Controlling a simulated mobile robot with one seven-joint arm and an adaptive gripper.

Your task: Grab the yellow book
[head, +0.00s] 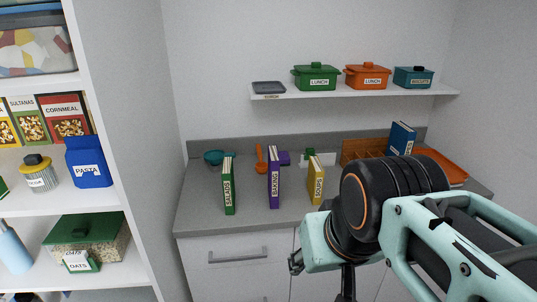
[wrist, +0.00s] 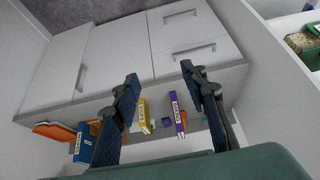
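The yellow book (head: 316,181), labelled SOUPS, stands upright on the grey counter, right of the purple book. In the wrist view the yellow book (wrist: 143,114) appears between my open fingers, nearer the left one, with the purple book beside it. My gripper (wrist: 160,95) is open and empty, its two dark fingers well apart. In the head view my gripper's fingers point down in front of the counter's cabinets and show only partly; the arm is to the right of the yellow book.
The purple book (head: 274,177) and green book (head: 228,185) stand to the left on the counter (head: 200,217). A wall shelf (head: 354,93) with lidded pots hangs above. Stocked shelves (head: 60,206) stand at left.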

